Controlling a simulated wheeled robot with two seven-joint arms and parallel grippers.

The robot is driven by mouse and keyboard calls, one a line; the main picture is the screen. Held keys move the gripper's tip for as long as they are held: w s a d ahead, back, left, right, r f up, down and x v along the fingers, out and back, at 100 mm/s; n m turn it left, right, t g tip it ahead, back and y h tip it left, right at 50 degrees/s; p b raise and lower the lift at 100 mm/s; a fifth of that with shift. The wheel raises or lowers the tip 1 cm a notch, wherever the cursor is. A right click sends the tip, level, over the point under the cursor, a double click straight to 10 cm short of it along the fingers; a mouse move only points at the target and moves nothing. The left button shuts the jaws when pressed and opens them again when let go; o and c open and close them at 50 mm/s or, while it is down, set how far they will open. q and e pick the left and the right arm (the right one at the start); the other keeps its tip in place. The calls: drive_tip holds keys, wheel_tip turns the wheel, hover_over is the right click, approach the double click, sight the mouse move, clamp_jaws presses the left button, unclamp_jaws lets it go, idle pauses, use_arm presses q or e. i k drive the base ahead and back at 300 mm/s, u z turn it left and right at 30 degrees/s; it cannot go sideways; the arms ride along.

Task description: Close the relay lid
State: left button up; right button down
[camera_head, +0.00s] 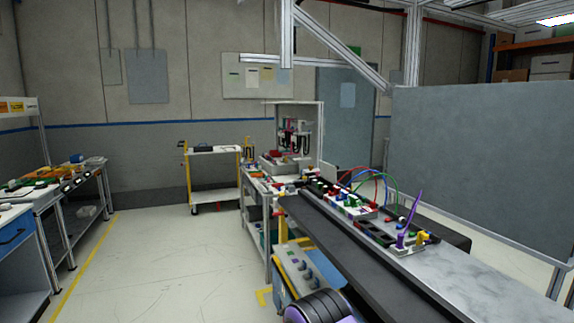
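A dashboard module (352,205) with several coloured parts sits on the long bench to the right of centre. Red, blue and green wires arch above it. A second module (402,240) with black, yellow, green and purple parts sits nearer on the same bench. A thin purple piece (414,207) stands up from it, tilted. The parts are too small for me to tell which is the relay lid or whether it is open.
The long bench (470,262) runs from centre to lower right, its marble-like top bare at the near end. A grey control box (297,266) stands at its left side. A yellow-framed cart (213,170) stands farther back. The floor (170,265) on the left is clear.

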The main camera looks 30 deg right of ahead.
sight(328, 171)
drive_tip(key=u, duration=0.25)
drive_tip(key=i, duration=0.65)
drive_tip(key=z, duration=0.6)
drive_tip(key=i, duration=0.7)
drive_tip(key=z, duration=0.7)
